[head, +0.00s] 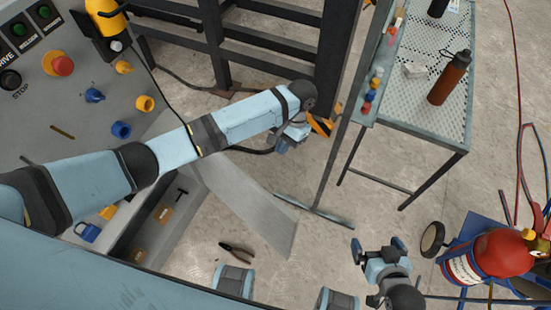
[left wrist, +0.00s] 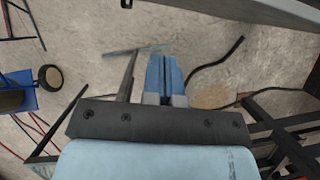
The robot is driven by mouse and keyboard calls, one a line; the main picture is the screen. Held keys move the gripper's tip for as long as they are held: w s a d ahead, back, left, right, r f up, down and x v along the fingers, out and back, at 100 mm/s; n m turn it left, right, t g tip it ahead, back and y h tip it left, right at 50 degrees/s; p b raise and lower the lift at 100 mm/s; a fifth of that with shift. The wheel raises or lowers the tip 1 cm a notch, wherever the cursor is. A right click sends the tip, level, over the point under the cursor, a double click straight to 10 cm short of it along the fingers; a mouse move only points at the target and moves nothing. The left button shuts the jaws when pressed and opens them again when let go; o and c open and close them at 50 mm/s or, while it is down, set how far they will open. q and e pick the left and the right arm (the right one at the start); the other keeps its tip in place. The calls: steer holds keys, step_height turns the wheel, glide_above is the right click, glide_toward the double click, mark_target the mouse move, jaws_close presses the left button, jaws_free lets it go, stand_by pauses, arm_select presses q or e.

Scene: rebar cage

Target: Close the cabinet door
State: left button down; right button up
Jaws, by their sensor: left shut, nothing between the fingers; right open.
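The cabinet (head: 60,130) stands at the left in the head view, with a grey top bearing buttons and knobs. Its grey door (head: 248,208) stands open, swung out to the right over the floor. A grey panel edge (left wrist: 265,12) crosses the top right of the left wrist view, probably the door. My left arm reaches across above the cabinet and door. My left gripper (head: 287,140) is shut and empty, beyond the door's far side; its closed fingers show in the left wrist view (left wrist: 164,75). My right gripper (head: 379,246) is open and empty, right of the door.
Pliers (head: 237,250) lie near the door's lower edge. A perforated metal table (head: 420,100) with a brown bottle (head: 449,78) stands at the upper right. A red fire extinguisher (head: 500,253) is at the lower right. A dark frame (head: 250,50) stands behind.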

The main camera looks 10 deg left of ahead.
arm_select(q)
steer(key=s+a+f, duration=0.3)
steer(key=s+f, duration=0.3)
steer(key=f, duration=0.2)
steer(key=shift+s+a+f, duration=0.15)
steer(key=shift+s+a, duration=0.05)
steer(key=shift+s, duration=0.1)
